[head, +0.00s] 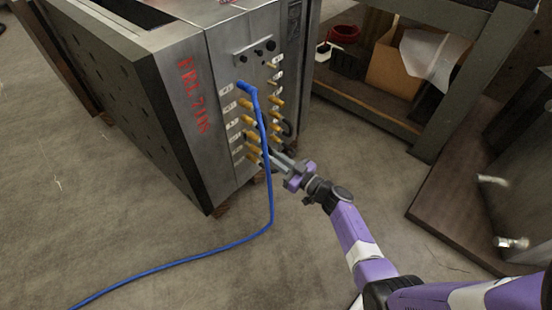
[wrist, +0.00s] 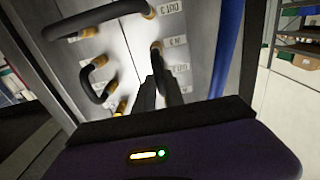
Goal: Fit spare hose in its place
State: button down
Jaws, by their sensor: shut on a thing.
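A grey metal mould base (head: 225,60) carries rows of brass fittings beside small white labels. My gripper (head: 272,156) is at the lower fittings on this face. In the wrist view its dark fingers (wrist: 161,80) are together, shut on what looks like a black hose end at a brass fitting (wrist: 156,47). The fingers hide most of this end, so I cannot tell how far it sits on the fitting. Other black hoses (wrist: 87,85) loop between fittings left of the fingers. A blue hose (head: 270,190) has its upper end at a top-left fitting.
The blue hose hangs down just beside my gripper and trails over the floor to the lower left; it also shows in the wrist view (wrist: 228,45). A workbench (head: 462,90) with boxes beneath stands at the right. The concrete floor (head: 130,225) at the left is clear apart from the hose.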

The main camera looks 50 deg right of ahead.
jog(key=shift+w, duration=1)
dwell(0.6)
jog(key=c, duration=0.9)
grip_release()
jog(key=shift+c, duration=0.2)
jog(key=shift+s, duration=0.15)
jog(key=s+p, duration=0.3)
jog(key=s, duration=0.3)
jog(key=shift+s, duration=0.4)
jog(key=shift+d, duration=0.1)
